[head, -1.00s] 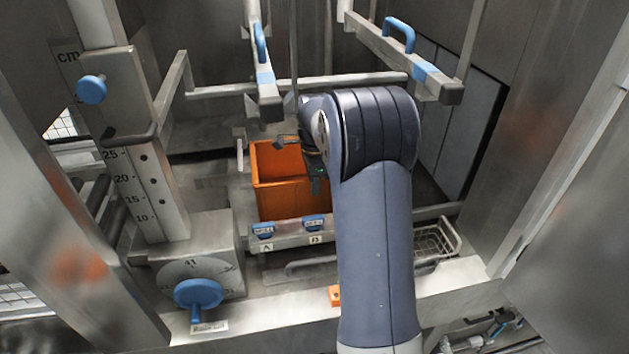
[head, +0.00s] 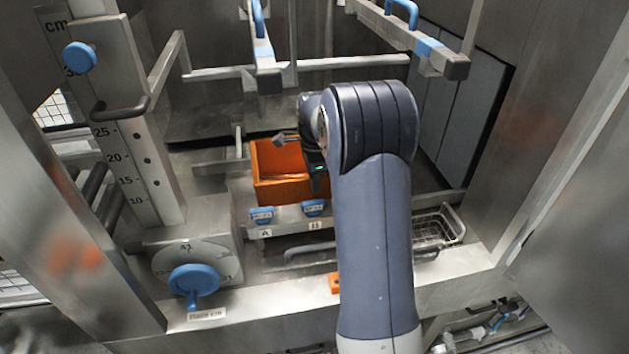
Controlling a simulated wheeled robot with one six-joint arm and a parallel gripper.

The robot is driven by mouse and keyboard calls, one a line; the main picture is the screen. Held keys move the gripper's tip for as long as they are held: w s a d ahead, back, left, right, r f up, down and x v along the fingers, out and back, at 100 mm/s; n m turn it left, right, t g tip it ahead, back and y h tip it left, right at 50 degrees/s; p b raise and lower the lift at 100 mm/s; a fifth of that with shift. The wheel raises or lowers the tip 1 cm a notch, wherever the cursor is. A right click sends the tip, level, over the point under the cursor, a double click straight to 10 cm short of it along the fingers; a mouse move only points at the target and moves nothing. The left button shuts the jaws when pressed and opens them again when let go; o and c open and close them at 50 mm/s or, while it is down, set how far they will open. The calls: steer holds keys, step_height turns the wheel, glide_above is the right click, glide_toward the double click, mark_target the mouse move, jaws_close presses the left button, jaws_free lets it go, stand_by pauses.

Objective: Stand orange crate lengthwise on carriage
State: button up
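The orange crate (head: 285,192) is in the middle of the head view, inside the washer chamber. It appears to be on the metal carriage (head: 285,226), behind the two blue knobs; its underside contact is hidden. Its open top faces up and toward me. My gripper (head: 300,147) is at the crate's right rear, partly hidden behind my own arm. Part of it shows over the crate's rim. I cannot tell whether its fingers are closed on the crate.
Two rails with blue handles (head: 401,12) hang above the chamber. A height scale post (head: 137,155) and a blue dial knob (head: 194,281) stand at the left. A wire basket (head: 436,228) lies at the right. A grey bar crosses the back.

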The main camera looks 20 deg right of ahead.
steer(key=o, duration=0.4)
steer(key=shift+f, duration=0.1)
step_height(320, 180, up, 11)
steer(key=shift+b, duration=0.65)
step_height(320, 180, down, 9)
steer(key=p, duration=0.3)
steer(key=shift+r+p, duration=0.55)
steer(key=shift+r, duration=0.3)
